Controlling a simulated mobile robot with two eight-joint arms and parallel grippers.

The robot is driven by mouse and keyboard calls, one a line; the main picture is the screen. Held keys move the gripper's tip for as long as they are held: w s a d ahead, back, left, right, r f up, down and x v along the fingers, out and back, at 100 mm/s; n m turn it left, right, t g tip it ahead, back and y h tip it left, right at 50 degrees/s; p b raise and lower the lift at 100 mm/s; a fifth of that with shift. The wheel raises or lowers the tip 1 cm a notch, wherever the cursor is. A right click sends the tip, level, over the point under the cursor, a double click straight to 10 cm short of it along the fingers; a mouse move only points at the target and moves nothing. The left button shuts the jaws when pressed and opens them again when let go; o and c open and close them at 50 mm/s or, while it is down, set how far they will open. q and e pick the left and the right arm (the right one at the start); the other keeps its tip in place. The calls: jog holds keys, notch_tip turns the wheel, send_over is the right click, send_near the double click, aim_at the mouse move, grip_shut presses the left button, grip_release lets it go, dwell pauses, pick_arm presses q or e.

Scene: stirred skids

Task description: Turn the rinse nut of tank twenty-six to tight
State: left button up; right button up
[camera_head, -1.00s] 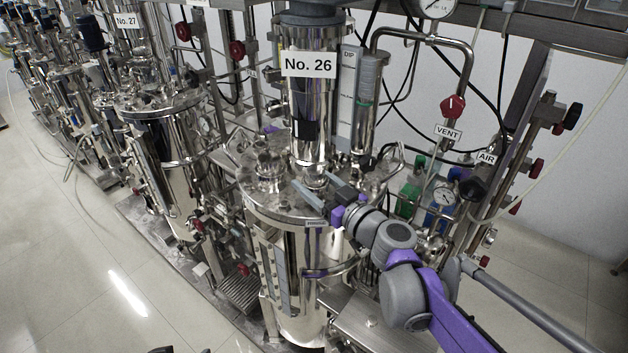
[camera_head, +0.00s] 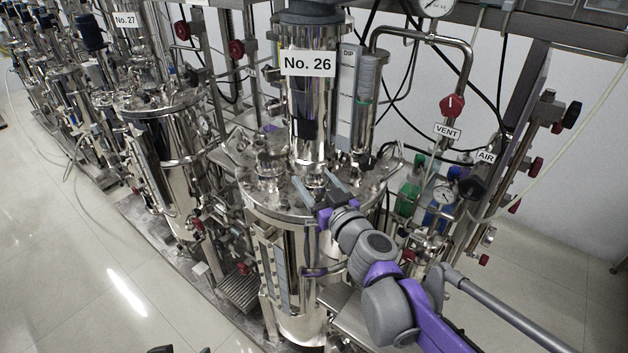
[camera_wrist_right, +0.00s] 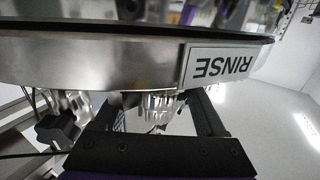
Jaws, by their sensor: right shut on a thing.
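Tank twenty-six is the steel vessel (camera_head: 285,215) in the middle of the head view, with a "No. 26" sign (camera_head: 307,63) on its column. My right gripper (camera_head: 317,184) is at the front right of its lid, its fingers pointing up and away. In the right wrist view a ribbed metal nut (camera_wrist_right: 160,103) is between the two dark fingers of this gripper (camera_wrist_right: 160,112), which is shut on it. An upside-down "RINSE" label (camera_wrist_right: 218,64) is on the steel rim beside the nut.
Tank twenty-seven (camera_head: 165,150) stands to the left with more tanks behind it. On the right are a pipe with a red VENT valve (camera_head: 452,105), an AIR label (camera_head: 486,156) and a gauge. The tiled floor (camera_head: 70,260) at the front left is clear.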

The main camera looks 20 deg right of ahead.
jog(key=o, duration=1.3)
jog(key=shift+s, duration=0.1)
jog(key=s, duration=0.3)
jog(key=s+d, duration=0.1)
jog(key=s, duration=0.3)
jog(key=s+d, duration=0.1)
jog(key=s, duration=0.2)
jog(key=shift+s+d, duration=0.1)
jog(key=shift+s, duration=0.15)
